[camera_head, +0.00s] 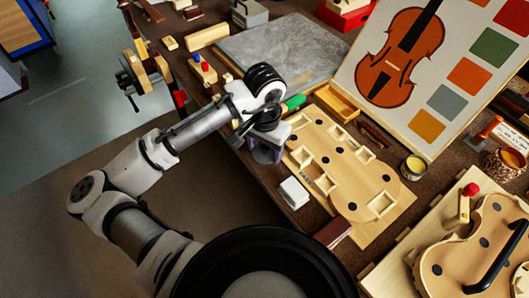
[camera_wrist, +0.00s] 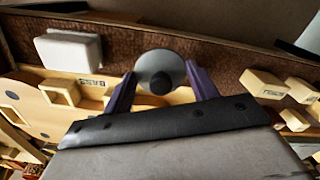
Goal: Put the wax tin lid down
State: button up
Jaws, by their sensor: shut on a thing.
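The wax tin lid (camera_wrist: 152,62) is a round grey disc with a dark round knob, held between the purple fingertips of my gripper (camera_wrist: 160,76). In the head view my gripper (camera_head: 265,152) is over the bench's near edge, left of the wooden mould board. The lid is mostly hidden there by the gripper. The wax tin (camera_head: 413,167) stands uncovered on the bench right of the mould board, with pale yellow wax showing. My gripper is well to the left of the tin.
A white block (camera_head: 294,192) lies near the bench edge, and in the wrist view (camera_wrist: 68,50). The mould board (camera_head: 340,165) fills the middle. A green-handled tool (camera_head: 293,102) and a wooden tray (camera_head: 338,102) lie behind the gripper. Small wooden blocks (camera_wrist: 265,84) show in the wrist view.

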aim_at(264, 155)
jog(key=shift+f, duration=1.35)
jog(key=shift+f, duration=0.2)
jog(key=o, duration=0.9)
jog(key=shift+o, duration=0.2)
notch_tip(264, 155, up, 12)
jog(key=shift+r, duration=0.25)
